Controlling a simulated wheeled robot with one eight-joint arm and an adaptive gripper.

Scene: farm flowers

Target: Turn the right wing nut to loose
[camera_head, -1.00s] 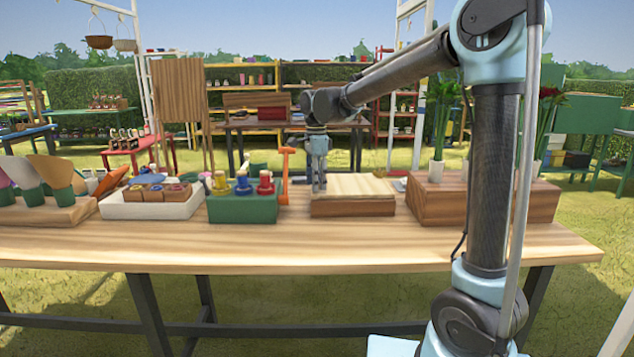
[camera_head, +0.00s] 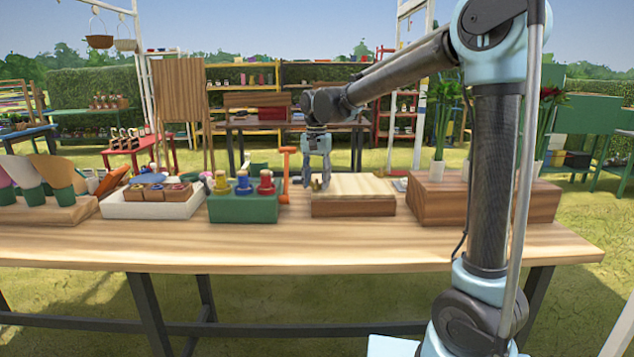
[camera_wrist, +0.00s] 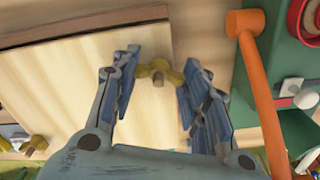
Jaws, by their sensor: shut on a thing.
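A yellow wing nut (camera_wrist: 158,72) stands at the edge of a pale wooden board (camera_wrist: 60,90) in the wrist view. My gripper (camera_wrist: 157,84) has one finger on each side of it and is shut on its wings. A second yellow wing nut (camera_wrist: 35,145) shows at the lower left of the wrist view, apart from my gripper. In the head view, my gripper (camera_head: 317,183) points down at the left end of the board (camera_head: 350,186), which lies on a brown wooden block. The gripped wing nut is mostly hidden there.
An orange hammer-shaped tool (camera_head: 286,168) stands close left of my gripper, beside a green holder (camera_head: 243,208) with coloured pegs. A brown box (camera_head: 480,200) is to the right. The front of the table (camera_head: 300,250) is clear.

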